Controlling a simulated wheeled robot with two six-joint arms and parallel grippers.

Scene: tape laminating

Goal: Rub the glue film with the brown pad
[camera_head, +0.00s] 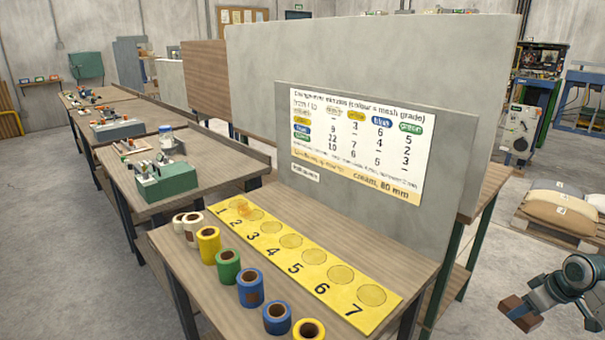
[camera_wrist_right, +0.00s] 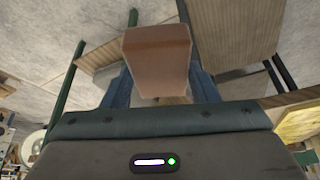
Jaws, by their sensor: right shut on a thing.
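My right gripper (camera_head: 532,307) is at the lower right of the head view, out over the floor and apart from the table. It is shut on the brown pad (camera_head: 520,315), a block with a flat face. In the right wrist view the brown pad (camera_wrist_right: 157,50) sits between the two blue fingers of the gripper (camera_wrist_right: 158,85). I cannot make out a glue film in either view. My left gripper is not in view.
The near table (camera_head: 340,240) bears a yellow numbered strip (camera_head: 313,270) and a row of tape rolls, including a green one (camera_head: 228,266). A grey panel with a chart (camera_head: 356,140) stands behind. Sacks on a pallet (camera_head: 560,208) lie at the right.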

